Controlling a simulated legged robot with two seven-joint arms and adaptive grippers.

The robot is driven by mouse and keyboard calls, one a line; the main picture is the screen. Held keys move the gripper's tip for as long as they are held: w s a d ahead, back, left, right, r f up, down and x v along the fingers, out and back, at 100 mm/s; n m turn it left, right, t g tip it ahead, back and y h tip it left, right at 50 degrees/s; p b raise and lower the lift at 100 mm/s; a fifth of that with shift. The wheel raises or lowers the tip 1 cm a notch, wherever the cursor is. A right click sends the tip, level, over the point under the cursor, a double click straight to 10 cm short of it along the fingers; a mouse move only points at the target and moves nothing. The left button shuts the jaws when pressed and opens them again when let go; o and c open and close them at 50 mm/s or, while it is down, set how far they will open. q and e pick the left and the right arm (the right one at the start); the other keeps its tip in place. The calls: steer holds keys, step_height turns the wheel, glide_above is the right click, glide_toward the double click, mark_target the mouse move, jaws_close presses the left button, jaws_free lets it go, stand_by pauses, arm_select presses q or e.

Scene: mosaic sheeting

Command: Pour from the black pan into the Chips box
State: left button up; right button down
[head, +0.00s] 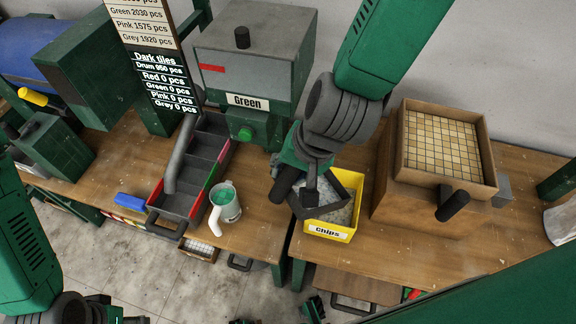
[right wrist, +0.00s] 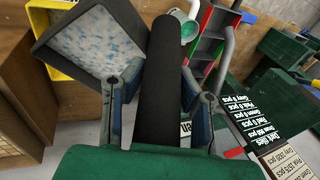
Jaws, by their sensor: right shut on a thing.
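My right gripper (head: 300,180) is shut on the handle of the black pan (head: 310,208). In the right wrist view the dark handle (right wrist: 160,80) lies between the two fingers (right wrist: 158,100). The square pan (right wrist: 125,35) has a dark rim, and a white, blue-flecked layer shows inside it. The pan is over the left part of the yellow Chips box (head: 347,235) and hides some of its inside. Pale grey-white pieces show around there. A yellow edge of the box also shows in the right wrist view (right wrist: 45,55).
A white jug (head: 225,208) with green contents stands left of the box, beside a divided tray (head: 205,165). A grey machine marked Green (head: 250,65) stands behind. A wooden stand (head: 390,190) with a tiled panel (head: 440,140) is close on the right.

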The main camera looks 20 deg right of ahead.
steer(key=shift+w+d+f+y, duration=0.2)
steer(key=shift+w+f+y, duration=0.1)
steer(key=shift+w+y, duration=0.2)
steer(key=shift+d+y, duration=0.15)
steer(key=shift+y, duration=0.15)
steer(key=shift+d+f+y, duration=0.1)
steer(key=shift+d+y, duration=0.2)
steer(key=shift+d, duration=0.1)
steer(key=d+y, duration=0.1)
steer(key=d, duration=0.1)
steer(key=d+f+y, duration=0.1)
steer(key=shift+w+d+f+m+g, duration=0.1)
steer(key=shift+w+d+m+g, duration=0.1)
steer(key=shift+d+m+g, duration=0.2)
steer(key=d+y+b, duration=0.1)
steer(key=f+y+b, duration=0.1)
steer(key=b, duration=0.1)
steer(key=shift+w+d+f, duration=0.3)
steer(key=shift+w+d, duration=0.05)
steer(key=shift+s+a+r+p, duration=0.1)
steer(key=shift+a+r+p, duration=0.15)
steer(key=shift+r+p, duration=0.15)
arm_select(q)
steer(key=shift+w+a+f, duration=0.1)
steer(key=shift+w+f, duration=0.05)
steer(key=shift+f, duration=0.4)
steer(key=shift+w+a+f, duration=0.1)
steer(key=shift+f, duration=0.45)
arm_select(e)
steer(key=shift+a, duration=0.1)
